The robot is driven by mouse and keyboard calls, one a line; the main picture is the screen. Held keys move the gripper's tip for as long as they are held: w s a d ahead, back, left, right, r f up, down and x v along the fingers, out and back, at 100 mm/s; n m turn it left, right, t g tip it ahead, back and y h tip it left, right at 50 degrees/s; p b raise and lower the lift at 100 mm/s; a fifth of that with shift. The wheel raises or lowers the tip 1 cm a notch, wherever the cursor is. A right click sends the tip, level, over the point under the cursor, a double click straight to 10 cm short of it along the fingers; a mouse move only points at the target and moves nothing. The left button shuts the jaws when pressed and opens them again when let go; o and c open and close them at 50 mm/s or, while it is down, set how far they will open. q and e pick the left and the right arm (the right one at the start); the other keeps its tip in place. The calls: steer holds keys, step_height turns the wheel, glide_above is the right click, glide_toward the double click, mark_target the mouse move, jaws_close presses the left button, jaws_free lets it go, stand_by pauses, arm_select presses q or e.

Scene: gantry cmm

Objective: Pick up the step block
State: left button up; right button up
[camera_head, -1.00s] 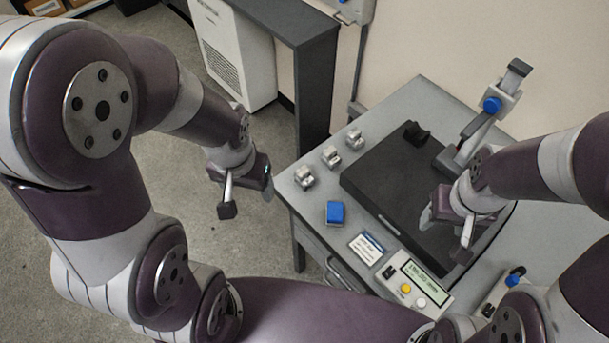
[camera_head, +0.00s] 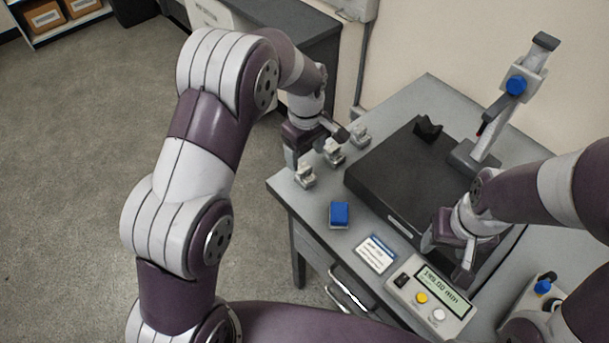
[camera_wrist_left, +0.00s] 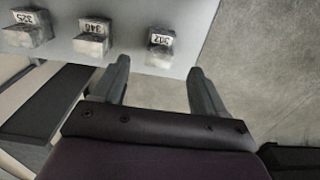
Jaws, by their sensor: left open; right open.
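Three small silver blocks with a stepped look stand in a row on the grey table; which is meant by the step block I cannot tell. In the head view they are a front block (camera_head: 304,176), a middle block (camera_head: 334,154) and a back block (camera_head: 359,136). The left wrist view shows tags 325 (camera_wrist_left: 26,33), 346 (camera_wrist_left: 92,42) and 302 (camera_wrist_left: 160,52). My left gripper (camera_head: 316,148) is open and empty near the row; in the wrist view its fingertips (camera_wrist_left: 157,72) straddle the line toward block 302, apparently not touching it. My right gripper (camera_head: 450,256) is open above the black plate.
The black plate (camera_head: 385,190) fills much of the table (camera_head: 300,205). A blue block (camera_head: 339,213), a label card (camera_head: 376,254) and a display box (camera_head: 432,291) lie in front. A stand with a blue knob (camera_head: 505,100) rises behind. A dark bench (camera_head: 320,50) stands back left.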

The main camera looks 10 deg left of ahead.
mark_target(305, 169)
arm_select(q)
step_height(305, 169, down, 8)
steer(key=shift+w+a+p, duration=0.1)
steer(key=shift+p, duration=0.45)
steer(key=c, duration=1.2)
